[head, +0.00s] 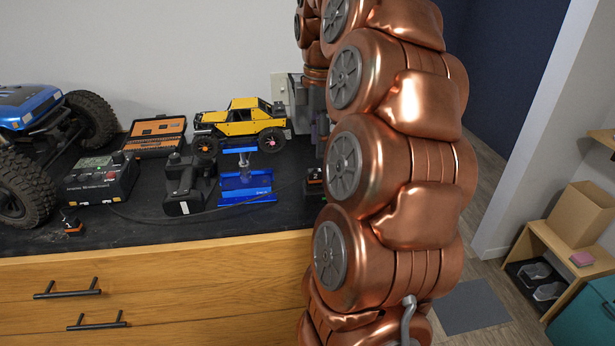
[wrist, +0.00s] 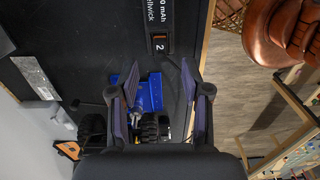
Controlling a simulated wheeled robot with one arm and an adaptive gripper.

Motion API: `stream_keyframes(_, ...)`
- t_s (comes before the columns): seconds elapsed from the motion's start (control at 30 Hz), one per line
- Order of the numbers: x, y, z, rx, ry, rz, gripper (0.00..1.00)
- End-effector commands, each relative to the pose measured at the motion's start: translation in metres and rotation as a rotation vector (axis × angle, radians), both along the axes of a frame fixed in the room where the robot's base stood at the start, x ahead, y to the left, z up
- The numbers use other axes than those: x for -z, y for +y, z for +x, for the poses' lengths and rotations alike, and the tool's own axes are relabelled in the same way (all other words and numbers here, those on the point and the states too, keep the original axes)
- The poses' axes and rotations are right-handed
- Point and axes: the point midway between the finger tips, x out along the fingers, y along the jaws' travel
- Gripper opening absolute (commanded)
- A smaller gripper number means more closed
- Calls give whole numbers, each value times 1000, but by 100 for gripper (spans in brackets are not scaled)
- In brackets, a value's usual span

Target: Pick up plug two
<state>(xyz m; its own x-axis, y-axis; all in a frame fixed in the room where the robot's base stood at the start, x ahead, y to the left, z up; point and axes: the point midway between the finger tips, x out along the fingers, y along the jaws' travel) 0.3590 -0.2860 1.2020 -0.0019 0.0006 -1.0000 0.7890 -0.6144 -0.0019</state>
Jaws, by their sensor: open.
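Plug two (wrist: 159,43) is a small black block with an orange-edged label reading "2". In the wrist view it lies at the end of a black battery pack with white lettering (wrist: 158,12), just beyond my fingertips. In the head view a small black and orange piece (head: 314,175), which looks like the same plug, shows at the bench's right side, partly covered by my arm. My gripper (wrist: 160,66) is open and empty, its two fingers apart to either side of the plug's line. In the head view my arm hides most of the gripper.
Also on the black bench top are a charger (head: 100,182), an orange tool case (head: 156,136), a black device (head: 188,190), another small plug (head: 72,226) and a large blue truck (head: 30,108).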

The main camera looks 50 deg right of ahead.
Motion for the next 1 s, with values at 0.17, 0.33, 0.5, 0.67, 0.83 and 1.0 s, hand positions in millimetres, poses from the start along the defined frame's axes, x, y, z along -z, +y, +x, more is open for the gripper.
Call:
stream_keyframes(0.17,5,1,2,-16,0,0,48)
stream_keyframes(0.33,16,3,3,-19,1,1,48)
stream_keyframes(0.5,25,3,3,-18,-1,0,48)
stream_keyframes(0.67,28,3,3,-16,0,0,48)
stream_keyframes(0.83,37,5,4,-15,-1,1,48)
stream_keyframes(1.0,50,7,4,-14,2,1,48)
